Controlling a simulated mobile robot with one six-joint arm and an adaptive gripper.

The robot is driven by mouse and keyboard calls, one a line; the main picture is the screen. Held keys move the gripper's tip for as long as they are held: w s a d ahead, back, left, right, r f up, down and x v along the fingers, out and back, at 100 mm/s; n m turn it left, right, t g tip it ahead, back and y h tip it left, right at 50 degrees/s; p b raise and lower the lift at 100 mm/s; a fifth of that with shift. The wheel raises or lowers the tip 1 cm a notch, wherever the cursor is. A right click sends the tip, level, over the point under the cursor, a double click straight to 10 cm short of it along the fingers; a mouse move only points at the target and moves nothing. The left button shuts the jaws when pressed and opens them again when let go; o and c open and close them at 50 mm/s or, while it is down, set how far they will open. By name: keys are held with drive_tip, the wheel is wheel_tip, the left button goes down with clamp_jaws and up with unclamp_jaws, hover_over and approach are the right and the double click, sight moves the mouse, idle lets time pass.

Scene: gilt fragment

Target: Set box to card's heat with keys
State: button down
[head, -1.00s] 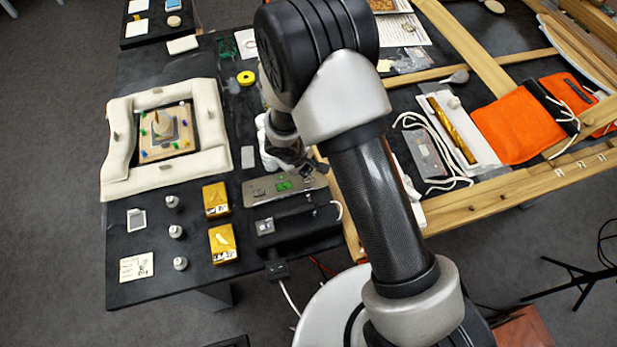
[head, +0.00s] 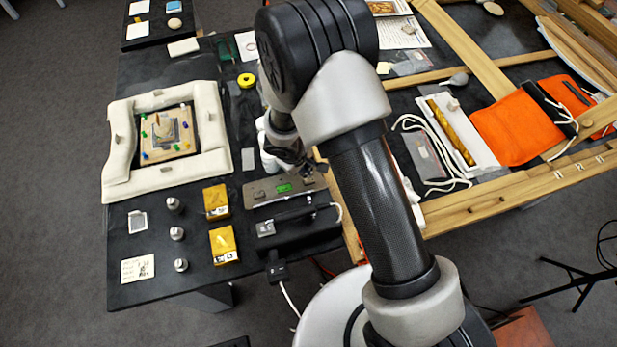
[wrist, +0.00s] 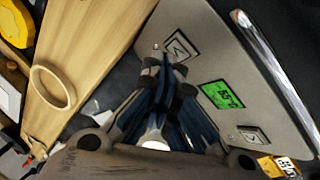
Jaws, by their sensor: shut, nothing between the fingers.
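The box (head: 262,193) is a grey panel with a green lit display (head: 284,188), on the black table in the head view. In the wrist view the display (wrist: 222,95) shows digits, perhaps 65, too small to be sure. One key with an arrow mark (wrist: 180,46) lies beyond the display and another key (wrist: 252,136) on its other side. My gripper (wrist: 163,68) is shut and empty, its fingertips beside the far key; I cannot tell whether they touch it. The white card (head: 138,268) lies at the table's front left, its writing unreadable.
A black device (head: 300,228) with a handle stands in front of the box. A wooden frame (head: 480,205) runs along the right. A cream padded frame (head: 118,150) lies at the far left.

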drive_tip(key=shift+w+r, duration=0.15)
drive_tip(key=shift+r, duration=0.1)
drive_tip(key=w+r+p, duration=0.1)
drive_tip(key=p, duration=0.1)
drive_tip(key=r+p, duration=0.2)
drive_tip(key=w+r+p, duration=0.1)
drive_tip(key=p, duration=0.1)
drive_tip(key=shift+w+a+r, duration=0.15)
drive_tip(key=shift+w+a, duration=0.15)
drive_tip(key=shift+a, duration=0.1)
idle(0.4)
drive_tip(key=s+d+r+m+b, duration=0.35)
drive_tip(key=d+r, duration=0.25)
drive_tip(key=r, duration=0.4)
drive_tip(key=s+d+r+m+b, duration=0.25)
drive_tip(key=d+r+b, duration=0.35)
drive_tip(key=r, duration=0.4)
drive_tip(key=s+d+r+m+t+y+b, duration=0.1)
drive_tip(key=s+b, duration=0.2)
drive_tip(key=s, duration=0.7)
drive_tip(key=s+d+r+m+b, duration=0.1)
drive_tip(key=s+d+m+b, duration=0.1)
drive_tip(key=s, duration=0.8)
drive_tip(key=shift+s+d+t+y+b, duration=0.3)
drive_tip(key=shift+s+t+y+b, duration=0.1)
